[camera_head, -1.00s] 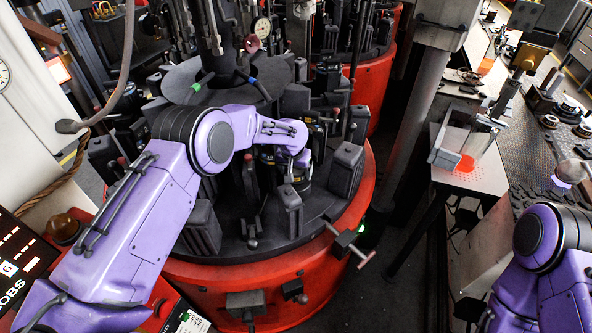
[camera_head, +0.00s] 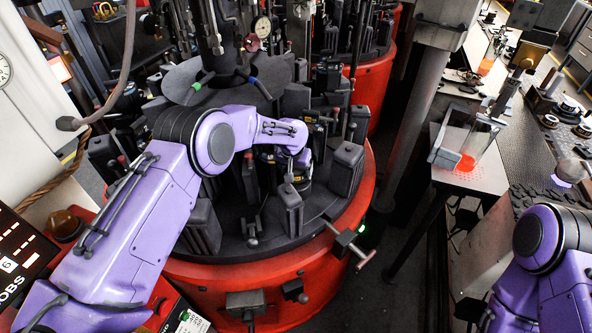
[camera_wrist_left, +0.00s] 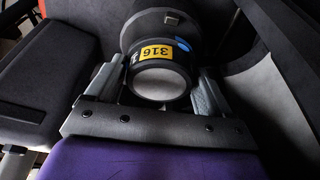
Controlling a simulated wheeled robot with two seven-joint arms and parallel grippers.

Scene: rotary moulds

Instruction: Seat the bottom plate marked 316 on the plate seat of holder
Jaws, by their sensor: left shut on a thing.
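My left gripper (camera_head: 297,179) reaches in between the dark blocks of the rotary machine. In the left wrist view its two grey fingers (camera_wrist_left: 158,84) are shut on the bottom plate marked 316 (camera_wrist_left: 160,82). The plate is a dark round piece with a pale grey end face and a yellow label reading 316, upside down in the picture. A wider dark round part (camera_wrist_left: 150,28) lies directly behind it; I cannot tell whether it belongs to the plate or to the holder. The plate seat is hidden. My right gripper is out of view.
Dark upright blocks (camera_head: 347,169) stand close around the left gripper on the red-rimmed round base (camera_head: 240,284). A T-handle (camera_head: 351,246) juts from the rim. A small side table (camera_head: 486,176) with a clear box stands at the right.

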